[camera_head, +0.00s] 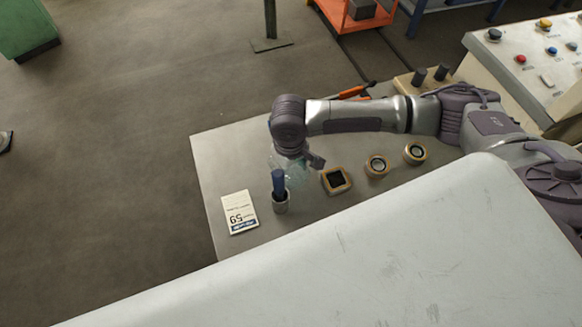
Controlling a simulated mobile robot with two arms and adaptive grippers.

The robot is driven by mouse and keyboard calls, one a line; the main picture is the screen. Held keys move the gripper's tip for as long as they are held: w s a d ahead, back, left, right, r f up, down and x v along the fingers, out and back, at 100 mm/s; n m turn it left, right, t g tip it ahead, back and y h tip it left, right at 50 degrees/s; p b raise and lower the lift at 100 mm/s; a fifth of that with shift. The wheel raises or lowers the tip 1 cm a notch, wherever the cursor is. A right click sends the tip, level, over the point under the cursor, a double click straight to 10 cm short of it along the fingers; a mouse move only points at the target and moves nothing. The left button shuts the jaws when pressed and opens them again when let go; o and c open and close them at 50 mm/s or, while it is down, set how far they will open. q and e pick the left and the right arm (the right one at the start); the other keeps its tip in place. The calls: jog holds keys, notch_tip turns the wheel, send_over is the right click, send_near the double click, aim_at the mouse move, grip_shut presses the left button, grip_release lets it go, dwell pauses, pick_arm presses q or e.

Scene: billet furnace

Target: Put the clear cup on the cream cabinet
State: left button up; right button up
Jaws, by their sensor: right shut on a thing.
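The clear cup (280,158) is a faint, see-through shape at my right gripper, partly hidden by it. My right gripper (302,168) points down over the grey metal table (232,154) and is shut on the cup. My left gripper is not in view.
A cream button console (535,62) stands at the right. The pale top looks bare.

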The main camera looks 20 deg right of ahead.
jog(key=o, duration=1.1)
jog(key=shift+o, duration=0.2)
